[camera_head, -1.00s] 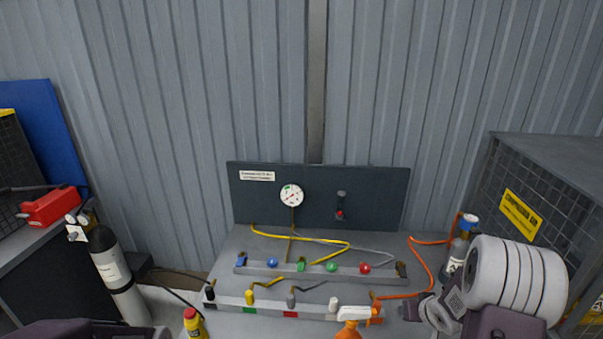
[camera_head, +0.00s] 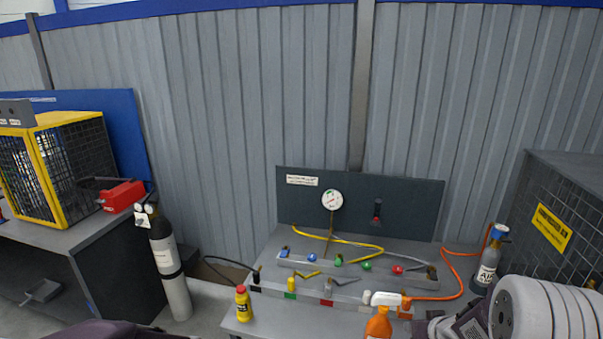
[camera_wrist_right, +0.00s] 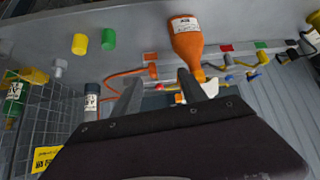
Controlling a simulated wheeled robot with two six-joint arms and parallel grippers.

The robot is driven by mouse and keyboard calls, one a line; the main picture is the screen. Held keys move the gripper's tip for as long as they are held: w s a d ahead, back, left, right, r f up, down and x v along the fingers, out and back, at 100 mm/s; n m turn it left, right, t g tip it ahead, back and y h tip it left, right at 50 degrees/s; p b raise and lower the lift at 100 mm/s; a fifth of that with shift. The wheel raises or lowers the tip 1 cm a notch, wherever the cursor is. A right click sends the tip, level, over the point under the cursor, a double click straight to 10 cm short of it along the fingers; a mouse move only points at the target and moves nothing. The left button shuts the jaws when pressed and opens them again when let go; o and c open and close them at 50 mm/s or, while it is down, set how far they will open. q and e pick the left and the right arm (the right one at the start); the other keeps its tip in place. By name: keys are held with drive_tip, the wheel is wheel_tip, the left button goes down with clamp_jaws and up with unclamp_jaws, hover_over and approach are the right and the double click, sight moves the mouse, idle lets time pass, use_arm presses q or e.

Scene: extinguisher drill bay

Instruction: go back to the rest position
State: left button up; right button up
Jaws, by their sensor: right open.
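My right gripper (camera_wrist_right: 158,76) shows in the right wrist view with its two fingers apart and nothing seen between them. In the head view my right arm is at the lower right, in front of the bench (camera_head: 262,327). An orange spray bottle (camera_head: 378,325) with a white head stands at the bench's front, left of that arm. The bottle also shows beyond the fingers in the right wrist view (camera_wrist_right: 187,42). My left gripper is outside the head view; only a dark part of mine shows at the bottom left.
On the bench are a gauge (camera_head: 332,200) on a dark panel (camera_head: 405,205), valve rails with hoses, and a yellow bottle (camera_head: 243,305). A grey cylinder (camera_head: 168,265) stands left. A mesh cage (camera_head: 575,215) is at right. A yellow-framed cage (camera_head: 85,165) and red tool (camera_head: 122,196) are on the left table.

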drive_tip(key=s+a+r, duration=0.1)
drive_tip(key=a+r, duration=0.2)
drive_tip(key=a, duration=0.3)
drive_tip(key=s+a+f+g, duration=0.2)
drive_tip(key=s+a+g, duration=0.1)
drive_tip(key=s, duration=0.6)
drive_tip(key=s+a+f+g+y, duration=0.1)
drive_tip(key=s+a+g, duration=0.3)
drive_tip(key=s, duration=0.5)
drive_tip(key=shift+s+a+f+n, duration=0.15)
drive_tip(key=shift+s+f+n, duration=0.15)
drive_tip(key=shift+f, duration=0.2)
